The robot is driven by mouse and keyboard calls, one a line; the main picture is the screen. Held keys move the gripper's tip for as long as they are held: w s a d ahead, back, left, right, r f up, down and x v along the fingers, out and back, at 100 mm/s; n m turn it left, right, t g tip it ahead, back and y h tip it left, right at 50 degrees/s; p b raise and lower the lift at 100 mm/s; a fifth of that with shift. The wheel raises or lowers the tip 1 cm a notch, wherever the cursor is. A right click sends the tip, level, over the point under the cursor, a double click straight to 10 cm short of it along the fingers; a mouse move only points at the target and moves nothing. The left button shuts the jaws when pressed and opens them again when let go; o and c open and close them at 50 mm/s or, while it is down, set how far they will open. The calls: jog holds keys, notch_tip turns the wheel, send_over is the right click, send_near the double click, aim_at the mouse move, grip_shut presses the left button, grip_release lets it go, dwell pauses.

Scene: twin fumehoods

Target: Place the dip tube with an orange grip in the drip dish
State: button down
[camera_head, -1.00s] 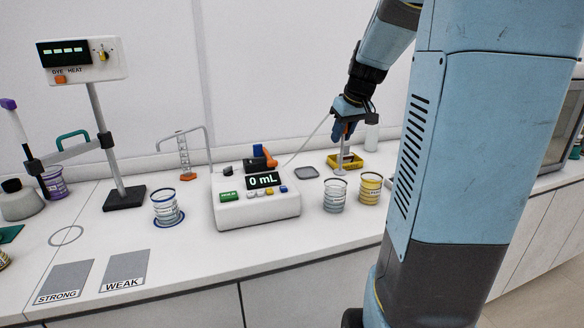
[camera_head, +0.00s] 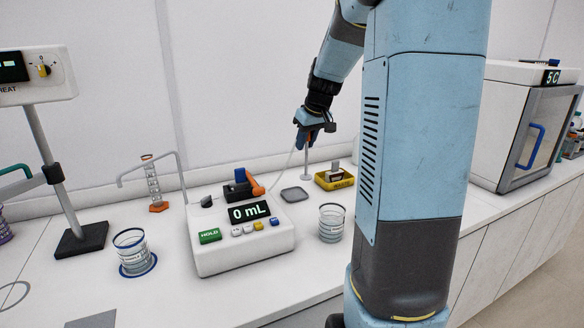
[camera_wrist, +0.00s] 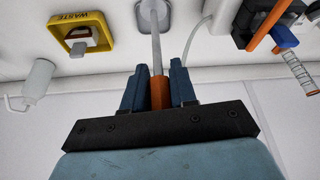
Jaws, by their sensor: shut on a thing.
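My gripper (camera_head: 308,143) is shut on the orange grip (camera_wrist: 160,93) of the dip tube, seen in the wrist view. The pale tube (camera_head: 306,165) hangs roughly upright below the fingers, with a wider lower end. A thin clear hose trails left from it towards the dispenser. The drip dish (camera_head: 294,194) is a flat grey rounded square on the bench. In the head view the tube's end shows just above and right of the dish. In the wrist view the tube overlaps the dish (camera_wrist: 169,15). I cannot tell the height of the gap.
The dispenser reading 0 mL (camera_head: 240,232) stands left of the dish. A yellow waste tray (camera_head: 334,184) stands to its right. A beaker (camera_head: 331,223) is in front.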

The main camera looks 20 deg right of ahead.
jog(key=w+f, duration=0.8)
jog(key=f, duration=0.2)
jog(key=shift+w+f, duration=0.3)
jog(key=c, duration=0.9)
grip_release()
jog(key=shift+f, duration=0.1)
